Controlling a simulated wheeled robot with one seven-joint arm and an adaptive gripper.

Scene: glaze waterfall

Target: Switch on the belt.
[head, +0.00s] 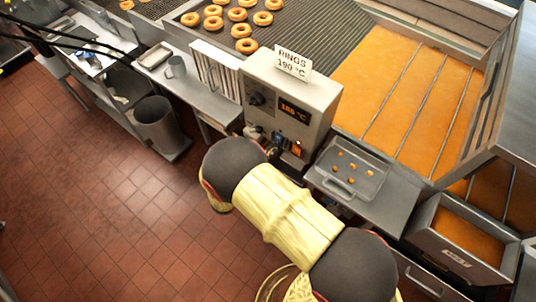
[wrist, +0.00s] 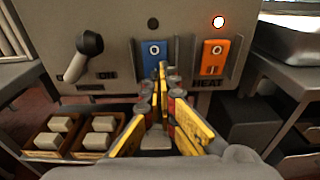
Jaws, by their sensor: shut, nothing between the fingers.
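The control box (head: 290,95) stands at the front of the fryer. The lamp (wrist: 218,21) above the orange switch glows; the lamp (wrist: 153,22) above the blue one is dark. The label under the blue switch is hidden by my fingers. My gripper (wrist: 163,82) is shut and empty, its tips at the blue switch's lower right; contact cannot be told. The ribbed belt (head: 310,45) carries several rings at its left.
A tray (head: 372,186) with small brown pieces lies right of the box. Orange oil (head: 390,80) fills the fryer behind. Wooden boxes (wrist: 100,146) with pale blocks sit below the panel. The tiled floor at left is clear.

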